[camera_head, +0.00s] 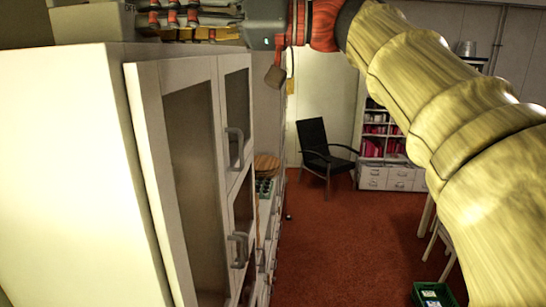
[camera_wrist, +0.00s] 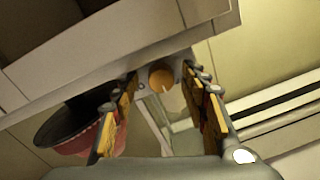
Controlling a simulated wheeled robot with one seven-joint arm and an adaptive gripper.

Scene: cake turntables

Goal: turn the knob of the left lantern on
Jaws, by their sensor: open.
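No whole lantern can be made out in either view. In the wrist view a round orange knob-like part (camera_wrist: 161,77) with a pale line across its lower half shows between my two fingertips, below a pale edge. I cannot tell whether it is the lantern's knob or whether a finger touches it. My gripper (camera_wrist: 165,92) is open, one finger on each side of that part. In the head view my gripper (camera_head: 165,18) is at the top left, above the cabinet top, partly cut off by the picture edge.
A tall white cabinet (camera_head: 60,180) with glass doors and grey handles fills the left. A dark bowl-like thing with a red outside (camera_wrist: 85,135) is beside the left finger. A black chair (camera_head: 318,145), white shelf (camera_head: 388,178) and green crate (camera_head: 432,293) stand on open red floor.

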